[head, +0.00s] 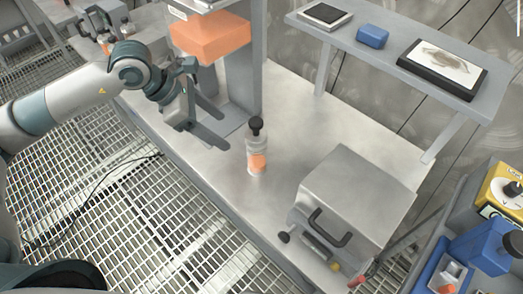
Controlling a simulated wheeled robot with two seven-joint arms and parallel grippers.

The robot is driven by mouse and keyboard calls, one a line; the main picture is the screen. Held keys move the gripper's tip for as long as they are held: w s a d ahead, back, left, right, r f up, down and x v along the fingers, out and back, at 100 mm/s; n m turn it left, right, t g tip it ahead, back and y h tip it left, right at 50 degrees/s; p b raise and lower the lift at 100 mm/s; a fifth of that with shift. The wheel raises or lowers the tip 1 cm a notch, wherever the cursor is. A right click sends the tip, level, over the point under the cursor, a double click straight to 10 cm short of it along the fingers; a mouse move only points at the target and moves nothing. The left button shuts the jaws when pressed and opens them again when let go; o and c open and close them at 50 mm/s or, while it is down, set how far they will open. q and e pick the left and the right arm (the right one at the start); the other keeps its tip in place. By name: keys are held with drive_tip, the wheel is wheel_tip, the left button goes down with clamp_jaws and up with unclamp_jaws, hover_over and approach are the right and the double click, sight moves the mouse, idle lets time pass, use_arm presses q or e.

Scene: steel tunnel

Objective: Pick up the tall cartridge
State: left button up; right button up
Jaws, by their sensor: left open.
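The tall cartridge (256,143) stands upright on the steel bench near the middle of the head view. It has a pale grey body, an orange band low down and a black knob on top. My left gripper (224,128) comes in from the left and is open and empty. Its two dark fingers point toward the cartridge, with a gap between them and it. My right gripper is not in view.
An orange block (209,38) hangs under a frame above my left gripper. A steel box with a black handle (356,200) stands right of the cartridge. A raised shelf (394,58) runs behind. The bench top (300,120) between them is clear.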

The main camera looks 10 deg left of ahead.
sight(248, 148)
use_arm(q)
drive_tip(key=b+x, duration=0.2)
drive_tip(key=x, duration=1.1)
drive_tip(key=shift+b, duration=0.3)
drive_tip(key=x, duration=0.3)
drive_tip(key=shift+w+b, duration=0.15)
drive_tip(key=shift+b, duration=0.15)
drive_tip(key=shift+w+d+f, duration=0.15)
drive_tip(key=shift+d+f, duration=0.25)
drive_tip(key=shift+f, duration=0.15)
drive_tip(key=c, duration=1.4)
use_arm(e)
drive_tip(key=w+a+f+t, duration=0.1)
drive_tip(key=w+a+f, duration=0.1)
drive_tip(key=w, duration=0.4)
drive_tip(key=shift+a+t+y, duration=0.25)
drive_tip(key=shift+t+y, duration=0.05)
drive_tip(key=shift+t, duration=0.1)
